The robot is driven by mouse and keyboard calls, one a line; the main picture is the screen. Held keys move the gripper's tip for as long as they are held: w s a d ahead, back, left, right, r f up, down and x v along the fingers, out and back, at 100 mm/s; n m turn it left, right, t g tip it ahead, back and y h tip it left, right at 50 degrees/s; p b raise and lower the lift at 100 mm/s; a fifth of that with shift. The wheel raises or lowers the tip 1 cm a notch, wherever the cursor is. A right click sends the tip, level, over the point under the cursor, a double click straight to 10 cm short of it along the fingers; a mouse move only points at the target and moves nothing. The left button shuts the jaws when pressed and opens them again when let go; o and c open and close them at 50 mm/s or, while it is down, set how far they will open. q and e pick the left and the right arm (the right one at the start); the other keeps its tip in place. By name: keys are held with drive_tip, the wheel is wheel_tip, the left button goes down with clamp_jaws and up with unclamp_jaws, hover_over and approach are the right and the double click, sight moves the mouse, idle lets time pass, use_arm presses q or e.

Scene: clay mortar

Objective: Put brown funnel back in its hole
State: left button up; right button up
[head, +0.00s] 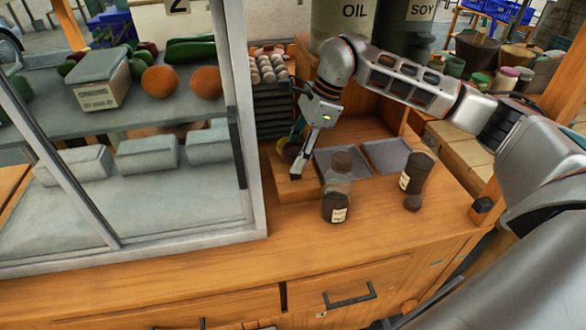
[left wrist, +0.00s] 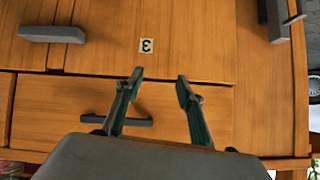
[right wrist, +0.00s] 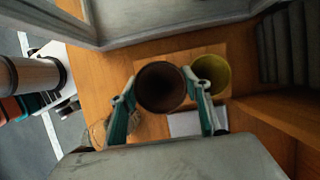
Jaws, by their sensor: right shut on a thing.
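The brown funnel (right wrist: 163,88) is between the fingertips of my right gripper (right wrist: 164,98) in the right wrist view, its wide mouth facing the camera. The gripper is shut on it. A yellow funnel (right wrist: 211,75) sits just right of it on the wooden holder (right wrist: 180,58). The hole under the brown funnel is hidden, so I cannot tell whether the funnel is in it. In the head view the right gripper (head: 299,157) is over the wooden holder (head: 292,190). My left gripper (left wrist: 159,82) is open and empty in front of the drawers.
A glass case (head: 130,140) stands close left of the right gripper. Jars of dark contents (head: 338,192) and (head: 417,181) stand at the counter front, with dark trays (head: 385,155) behind. A drawer handle (left wrist: 128,121) is near my left gripper.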

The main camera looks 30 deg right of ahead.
drive_tip(key=shift+f, duration=0.45)
idle(1.0)
drive_tip(key=shift+f, duration=0.35)
drive_tip(key=shift+f+b, duration=0.35)
drive_tip(key=shift+f, duration=0.75)
idle(0.4)
drive_tip(key=o, duration=1)
drive_tip(key=shift+w, duration=0.1)
wheel_tip(320, 180, up, 10)
idle(0.3)
